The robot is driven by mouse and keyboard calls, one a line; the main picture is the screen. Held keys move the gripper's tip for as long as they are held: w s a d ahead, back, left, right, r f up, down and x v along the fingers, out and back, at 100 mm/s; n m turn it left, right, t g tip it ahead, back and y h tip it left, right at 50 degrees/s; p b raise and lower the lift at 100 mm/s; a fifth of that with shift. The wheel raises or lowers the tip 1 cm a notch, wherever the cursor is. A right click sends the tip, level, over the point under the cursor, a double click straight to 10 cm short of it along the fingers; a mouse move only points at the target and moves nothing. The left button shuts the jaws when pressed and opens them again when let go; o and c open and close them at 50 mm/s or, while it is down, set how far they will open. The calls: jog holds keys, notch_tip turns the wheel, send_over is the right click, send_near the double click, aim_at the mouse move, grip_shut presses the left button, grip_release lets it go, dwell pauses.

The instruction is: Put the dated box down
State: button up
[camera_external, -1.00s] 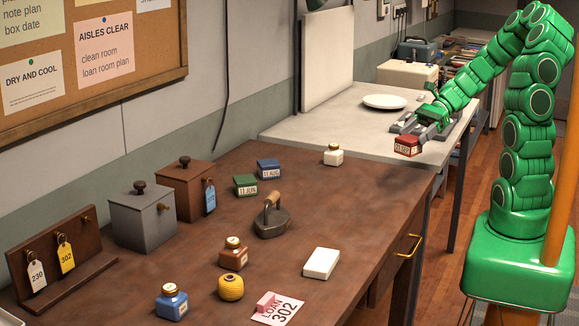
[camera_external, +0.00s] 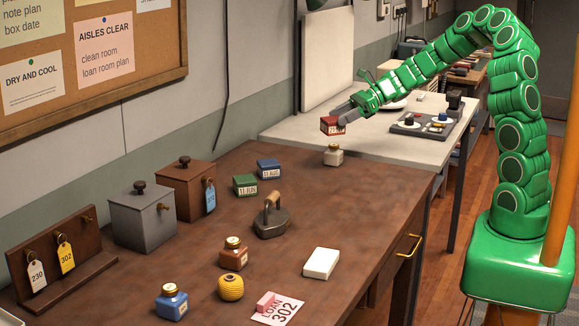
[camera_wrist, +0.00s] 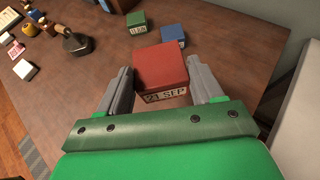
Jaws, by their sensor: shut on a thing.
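The dated box is a small red box (camera_external: 332,125) with a white label; in the wrist view the red box (camera_wrist: 162,68) reads "21 SEP". In the wrist view the box sits between my gripper's two grey fingers (camera_wrist: 165,95). A green box (camera_external: 245,185) labelled "11 JUN" and a blue box (camera_external: 268,168) labelled "11 AUG" stand side by side on the brown table, left of the held box.
Two lidded boxes, one grey (camera_external: 142,220), stand at left. The table's right part is mostly clear.

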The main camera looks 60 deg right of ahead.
jog(key=w, duration=0.3)
jog(key=shift+w+f+h, duration=0.1)
jog(key=shift+f+h, duration=0.05)
jog(key=shift+h, duration=0.15)
jog(key=shift+m, duration=0.3)
jog(key=shift+w+d+f, duration=0.55)
jog(key=shift+w+f, duration=1.15)
jog(key=shift+w, duration=0.5)
jog(key=shift+w+d+f, duration=0.55)
jog(key=shift+w+f, duration=1.2)
jog(key=shift+w, duration=0.45)
jog(key=shift+w+d+f, duration=0.55)
jog(key=shift+w+f, duration=1.15)
jog(key=shift+w, duration=0.5)
jog(key=shift+f, duration=1.2)
jog(key=shift+f, duration=0.1)
jog(key=o, duration=1.1)
